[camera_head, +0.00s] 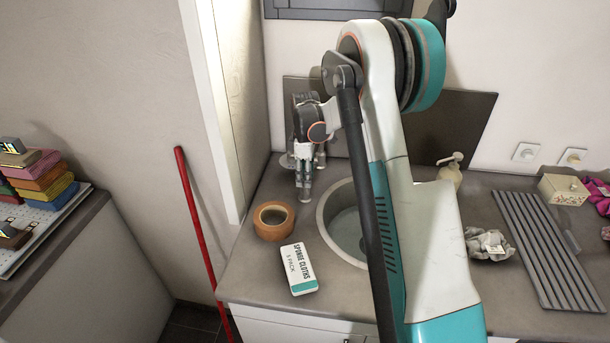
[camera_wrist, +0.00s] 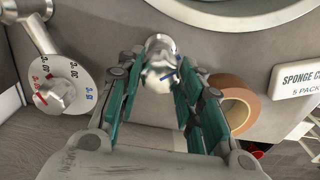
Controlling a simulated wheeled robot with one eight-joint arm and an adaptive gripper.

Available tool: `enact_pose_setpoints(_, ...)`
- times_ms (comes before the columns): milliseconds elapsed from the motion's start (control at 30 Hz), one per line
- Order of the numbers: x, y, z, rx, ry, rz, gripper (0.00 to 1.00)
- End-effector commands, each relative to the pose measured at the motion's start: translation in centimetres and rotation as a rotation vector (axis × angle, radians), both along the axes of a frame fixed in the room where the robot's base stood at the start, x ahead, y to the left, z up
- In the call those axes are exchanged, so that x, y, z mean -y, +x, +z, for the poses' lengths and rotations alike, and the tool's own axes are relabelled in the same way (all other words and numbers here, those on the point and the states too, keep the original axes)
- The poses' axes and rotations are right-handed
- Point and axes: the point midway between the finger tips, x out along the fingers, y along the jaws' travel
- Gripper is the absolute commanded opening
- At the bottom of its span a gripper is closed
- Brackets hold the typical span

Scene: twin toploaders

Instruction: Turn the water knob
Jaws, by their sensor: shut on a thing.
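A shiny metal knob (camera_wrist: 161,52) with blue marks stands on the counter between the two teal fingers in the wrist view. My gripper (camera_wrist: 161,72) is shut on this knob, with one finger on each side. In the head view my gripper (camera_head: 305,178) points down at the back left of the counter, beside the sink, and mostly hides the knob there. A second metal knob (camera_wrist: 53,96) with a red mark sits on a white dial (camera_wrist: 82,75) with temperature numbers, left of my gripper. A metal spout (camera_wrist: 35,28) rises near the dial.
A tape roll (camera_head: 273,220) and a sponge cloths pack (camera_head: 299,269) lie left of the sink (camera_head: 337,250). A soap dispenser (camera_head: 451,172), crumpled paper (camera_head: 488,245) and a ribbed drainer (camera_head: 546,250) are to the right. A red pole (camera_head: 201,240) leans by the counter's left edge.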

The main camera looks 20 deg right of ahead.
Motion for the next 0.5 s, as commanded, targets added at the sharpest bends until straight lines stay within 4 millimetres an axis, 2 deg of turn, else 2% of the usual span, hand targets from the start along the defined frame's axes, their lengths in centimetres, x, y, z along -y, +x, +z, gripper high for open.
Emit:
enact_pose_setpoints(267,0.01,0.02,-0.05,0.0,0.0,-0.137,0.1)
enact_pose_setpoints(500,0.02,0.02,-0.06,0.001,-0.001,-0.341,0.1)
